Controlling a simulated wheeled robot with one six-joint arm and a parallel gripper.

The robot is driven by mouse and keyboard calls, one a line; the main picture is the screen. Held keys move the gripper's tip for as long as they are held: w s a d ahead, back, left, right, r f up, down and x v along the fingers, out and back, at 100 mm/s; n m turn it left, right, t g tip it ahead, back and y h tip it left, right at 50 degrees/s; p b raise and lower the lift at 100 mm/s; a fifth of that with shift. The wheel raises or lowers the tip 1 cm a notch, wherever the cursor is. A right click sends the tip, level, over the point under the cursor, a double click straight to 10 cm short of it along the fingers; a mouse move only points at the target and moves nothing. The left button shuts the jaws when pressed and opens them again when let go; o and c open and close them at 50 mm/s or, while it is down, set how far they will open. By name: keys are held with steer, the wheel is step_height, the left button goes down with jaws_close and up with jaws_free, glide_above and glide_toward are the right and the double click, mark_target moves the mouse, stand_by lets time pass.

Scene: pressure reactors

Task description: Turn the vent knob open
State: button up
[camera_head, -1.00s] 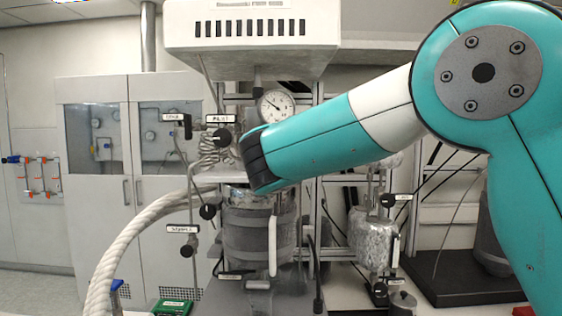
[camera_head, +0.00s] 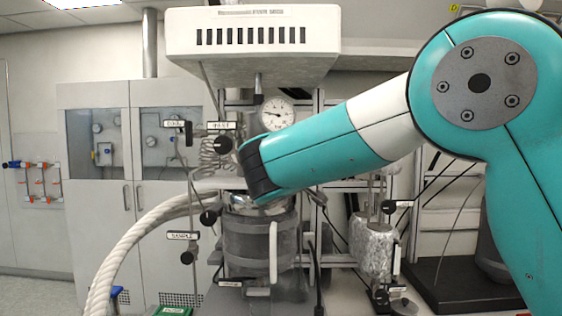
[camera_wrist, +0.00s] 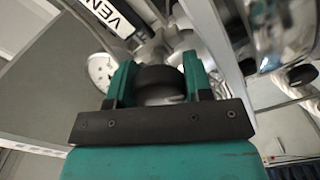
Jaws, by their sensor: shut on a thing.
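In the wrist view, my gripper (camera_wrist: 160,72) has its two green fingers on either side of a dark round knob (camera_wrist: 160,82), shut on it. A black and white label reading "VEN" (camera_wrist: 108,18), cut off by the frame edge, is just above and left of the knob. Metal fittings lie behind the knob. In the head view, my arm reaches in from the right to the reactor, and its dark wrist (camera_head: 258,170) hides the fingers and the held knob.
A round pressure gauge (camera_head: 277,114) is just above my wrist. The reactor vessel (camera_head: 258,240) stands below it. A thick white hose (camera_head: 135,235) curves down at left. Another black knob (camera_head: 223,145) and a sample label (camera_head: 183,236) are left of my wrist. A second vessel (camera_head: 373,245) is at right.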

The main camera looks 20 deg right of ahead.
steer(key=shift+n+p, duration=0.6)
steer(key=shift+n, duration=1.1)
steer(key=shift+f, duration=0.1)
steer(key=o, duration=0.9)
